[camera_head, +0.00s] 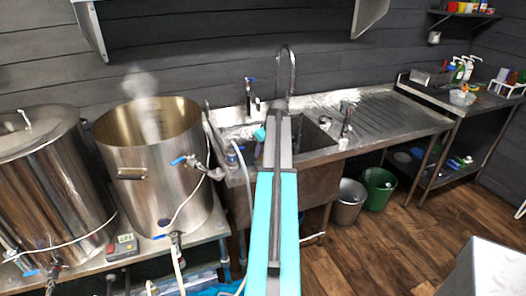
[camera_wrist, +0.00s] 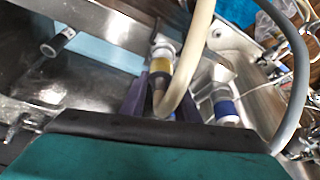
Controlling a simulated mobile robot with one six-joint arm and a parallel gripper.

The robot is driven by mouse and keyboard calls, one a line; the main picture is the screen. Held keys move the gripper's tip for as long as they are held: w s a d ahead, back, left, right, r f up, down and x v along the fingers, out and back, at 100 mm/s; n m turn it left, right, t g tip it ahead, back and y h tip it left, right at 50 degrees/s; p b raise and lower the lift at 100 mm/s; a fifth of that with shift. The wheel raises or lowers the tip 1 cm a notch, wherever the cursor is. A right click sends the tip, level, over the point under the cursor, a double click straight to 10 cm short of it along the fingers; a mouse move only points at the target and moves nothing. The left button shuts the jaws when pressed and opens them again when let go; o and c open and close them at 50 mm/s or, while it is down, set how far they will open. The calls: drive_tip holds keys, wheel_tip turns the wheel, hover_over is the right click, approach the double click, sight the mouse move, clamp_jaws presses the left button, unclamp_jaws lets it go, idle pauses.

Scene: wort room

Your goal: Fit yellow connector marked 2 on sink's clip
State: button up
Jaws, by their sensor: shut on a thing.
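The yellow-banded connector (camera_wrist: 162,64) is between the two dark fingers of my gripper (camera_wrist: 161,98) in the wrist view, with a thick beige hose (camera_wrist: 196,45) beside it. The gripper is shut on it. No number can be read on it. A blue-banded connector (camera_wrist: 226,108) sits just to the right, apart from the held one, by a metal bracket (camera_wrist: 250,85). I cannot tell which part is the free clip. In the head view the sink (camera_head: 315,134) is partly behind my turquoise arm, and the gripper and connector cannot be made out there.
A steaming open kettle (camera_head: 130,150) and a lidded vessel (camera_head: 45,190) stand left of the sink. A tap (camera_head: 291,70) rises behind the sink. A grey hose (camera_wrist: 298,60) curves at the right in the wrist view. Grey and green buckets (camera_head: 378,190) stand under the drainboard.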

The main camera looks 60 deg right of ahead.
drive_tip(key=o, duration=1.2)
drive_tip(key=shift+f, duration=0.1)
drive_tip(key=shift+b+v, duration=1.4)
drive_tip(key=shift+v, duration=5.6)
